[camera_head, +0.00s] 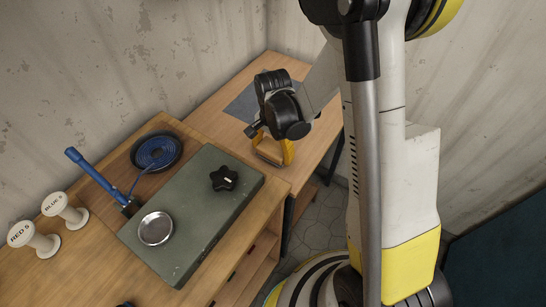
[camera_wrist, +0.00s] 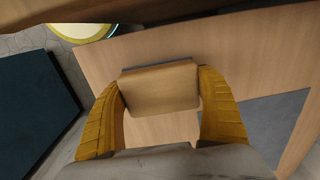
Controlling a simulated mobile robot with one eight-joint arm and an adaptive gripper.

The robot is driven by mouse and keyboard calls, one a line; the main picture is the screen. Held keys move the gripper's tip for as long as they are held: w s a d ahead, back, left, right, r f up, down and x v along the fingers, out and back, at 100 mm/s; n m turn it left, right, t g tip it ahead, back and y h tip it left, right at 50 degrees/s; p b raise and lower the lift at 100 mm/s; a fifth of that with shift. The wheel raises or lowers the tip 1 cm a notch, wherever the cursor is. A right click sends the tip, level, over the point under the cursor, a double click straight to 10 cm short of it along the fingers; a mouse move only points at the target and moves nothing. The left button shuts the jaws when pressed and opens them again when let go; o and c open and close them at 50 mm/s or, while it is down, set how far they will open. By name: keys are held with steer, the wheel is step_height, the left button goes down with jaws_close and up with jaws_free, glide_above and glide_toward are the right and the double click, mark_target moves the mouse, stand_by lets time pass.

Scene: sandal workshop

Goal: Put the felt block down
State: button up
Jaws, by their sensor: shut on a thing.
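The felt block (camera_wrist: 158,88) is a tan, box-shaped piece. In the wrist view it sits between the two yellow fingers of my gripper (camera_wrist: 160,82), which are shut on it from both sides. In the head view my gripper (camera_head: 272,152) points down over the near right part of the far wooden table (camera_head: 215,104). There the block is small and partly hidden by the fingers. I cannot tell whether its underside touches the tabletop.
A grey sheet (camera_head: 240,105) lies on the far table beside my gripper; it also shows in the wrist view (camera_wrist: 268,122). On the nearer bench, a green slab (camera_head: 185,225) carries a metal dish (camera_head: 155,229) and black star knob (camera_head: 224,178). Two spools (camera_head: 64,210) stand left.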

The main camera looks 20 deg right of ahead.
step_height(320, 180, down, 2)
steer(key=shift+f, duration=0.15)
steer(key=shift+b, duration=0.3)
steer(key=o, duration=0.8)
steer(key=shift+f, duration=0.1)
steer(key=o, duration=0.4)
steer(key=shift+c, duration=0.2)
steer(key=shift+r, duration=0.2)
